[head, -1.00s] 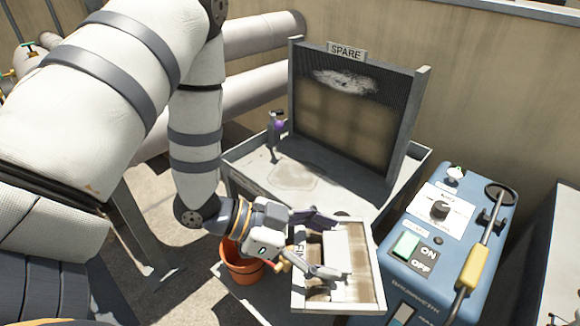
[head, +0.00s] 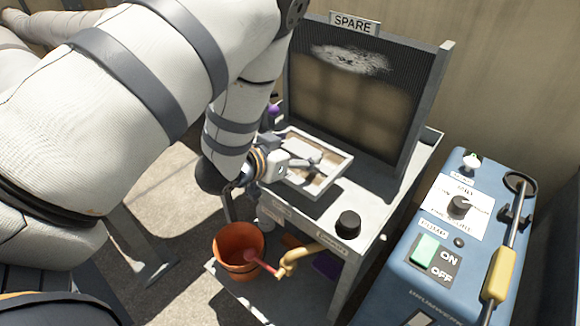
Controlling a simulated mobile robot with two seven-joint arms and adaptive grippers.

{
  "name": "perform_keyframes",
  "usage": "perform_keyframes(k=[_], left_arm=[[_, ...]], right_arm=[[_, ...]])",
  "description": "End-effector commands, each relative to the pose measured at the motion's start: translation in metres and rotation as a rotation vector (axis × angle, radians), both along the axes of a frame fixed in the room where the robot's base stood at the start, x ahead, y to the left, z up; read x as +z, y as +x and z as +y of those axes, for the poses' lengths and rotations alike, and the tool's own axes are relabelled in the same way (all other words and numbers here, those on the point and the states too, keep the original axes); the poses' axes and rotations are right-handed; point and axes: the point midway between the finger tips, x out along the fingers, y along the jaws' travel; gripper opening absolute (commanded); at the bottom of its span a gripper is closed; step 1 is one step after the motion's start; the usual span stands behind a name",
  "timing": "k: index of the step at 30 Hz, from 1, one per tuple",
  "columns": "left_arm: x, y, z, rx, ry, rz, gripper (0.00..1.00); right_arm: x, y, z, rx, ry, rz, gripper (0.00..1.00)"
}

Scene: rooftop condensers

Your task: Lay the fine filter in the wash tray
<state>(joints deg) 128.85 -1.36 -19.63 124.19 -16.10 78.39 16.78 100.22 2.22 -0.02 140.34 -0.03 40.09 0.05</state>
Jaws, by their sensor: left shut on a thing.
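The filter (head: 339,168) is a shallow rectangular panel with a pale frame and a brownish face. My left gripper (head: 313,163) is shut on it, its fingers reaching over the face from the left. The filter is over the left part of a grey bench top with a raised rim (head: 305,228), which looks like the wash tray. A small label on its front edge is too small to read. I cannot tell whether the filter touches the bench top. My left arm hides the bench's far left. My right gripper is not in view.
A coil panel marked SPARE (head: 350,95) stands upright at the bench's back. A black round knob-like thing (head: 348,224) is on the front right. Below are an orange bucket (head: 238,250) and a yellow tap-like piece (head: 296,261). A blue control box (head: 450,230) stands at right.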

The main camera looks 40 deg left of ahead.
Motion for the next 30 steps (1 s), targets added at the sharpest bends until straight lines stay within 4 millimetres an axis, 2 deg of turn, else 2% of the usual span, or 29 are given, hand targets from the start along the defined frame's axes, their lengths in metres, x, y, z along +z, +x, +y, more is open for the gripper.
perform_keyframes(k=[1, 8, 13, 24, 25, 27, 30], left_arm=[[-0.021, 0.0, 0.009, 0.001, 0.001, 0.014, 0.38], [-0.039, 0.007, 0.028, 0.0, 0.002, 0.006, 0.38], [-0.072, 0.007, 0.032, -0.001, 0.001, 0.012, 0.38], [-0.076, 0.008, 0.032, 0.0, 0.0, 0.002, 0.38], [-0.075, 0.008, 0.032, 0.0, 0.0, 0.003, 0.8], [-0.075, 0.008, 0.032, 0.0, 0.001, 0.003, 0.93], [-0.075, 0.008, 0.032, 0.0, 0.001, 0.003, 0.93]], right_arm=[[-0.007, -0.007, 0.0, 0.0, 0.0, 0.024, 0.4], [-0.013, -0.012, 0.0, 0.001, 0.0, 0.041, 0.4], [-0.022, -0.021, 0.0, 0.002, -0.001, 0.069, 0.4], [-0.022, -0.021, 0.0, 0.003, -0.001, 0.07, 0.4], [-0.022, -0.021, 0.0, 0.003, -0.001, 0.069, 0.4], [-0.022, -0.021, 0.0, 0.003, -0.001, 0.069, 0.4], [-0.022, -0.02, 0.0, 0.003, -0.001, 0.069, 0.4]])
